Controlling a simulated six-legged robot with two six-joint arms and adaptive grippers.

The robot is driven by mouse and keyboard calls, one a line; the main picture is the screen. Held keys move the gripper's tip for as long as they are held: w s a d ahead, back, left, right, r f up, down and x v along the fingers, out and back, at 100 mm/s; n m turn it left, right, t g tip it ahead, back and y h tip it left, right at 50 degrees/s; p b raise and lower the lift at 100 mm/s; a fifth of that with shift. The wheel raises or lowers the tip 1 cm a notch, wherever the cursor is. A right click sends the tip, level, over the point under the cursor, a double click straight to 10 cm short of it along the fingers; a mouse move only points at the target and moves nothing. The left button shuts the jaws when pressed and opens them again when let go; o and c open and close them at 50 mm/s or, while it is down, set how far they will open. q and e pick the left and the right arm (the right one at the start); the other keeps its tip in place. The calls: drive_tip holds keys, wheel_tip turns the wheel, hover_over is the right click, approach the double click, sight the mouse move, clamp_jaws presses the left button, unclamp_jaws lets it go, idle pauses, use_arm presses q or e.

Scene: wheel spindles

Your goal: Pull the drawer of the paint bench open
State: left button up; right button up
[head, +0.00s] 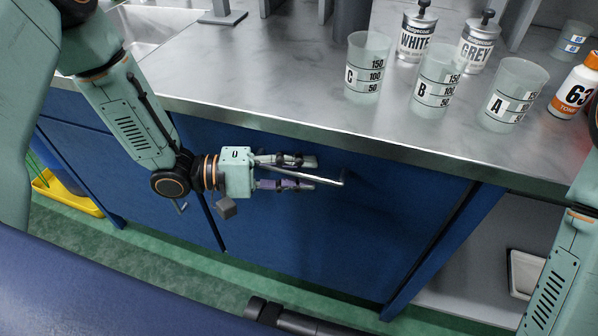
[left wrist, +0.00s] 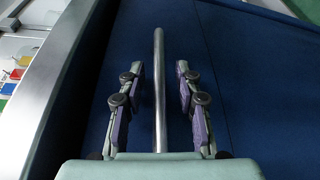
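The paint bench has a blue drawer front (head: 400,215) under its grey metal top (head: 290,95). The drawer front looks flush with the bench, and it fills much of the left wrist view (left wrist: 235,70). A metal bar handle (head: 331,181) stands out from it. My left gripper (head: 313,173) is at the handle with one finger on each side. In the left wrist view the handle (left wrist: 159,105) runs between the fingers, with a gap on both sides. The gripper is open and does not grip the bar. My right gripper is not in view; only its arm shows at the right edge.
Cups C (head: 366,75), B (head: 435,85) and A (head: 512,98) stand on the bench top. WHITE (head: 415,38) and GREY (head: 476,47) cans stand behind them, with an orange-capped bottle (head: 573,93) at right. An open shelf (head: 470,265) is right of the drawer.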

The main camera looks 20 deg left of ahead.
use_arm(q)
drive_tip(key=shift+s+a, duration=0.15)
drive_tip(key=shift+a, duration=0.1)
drive_tip(key=shift+c, duration=0.5)
drive_tip(key=shift+d, duration=0.25)
drive_tip(key=c, duration=0.5)
drive_tip(key=shift+a, duration=0.1)
clamp_jaws()
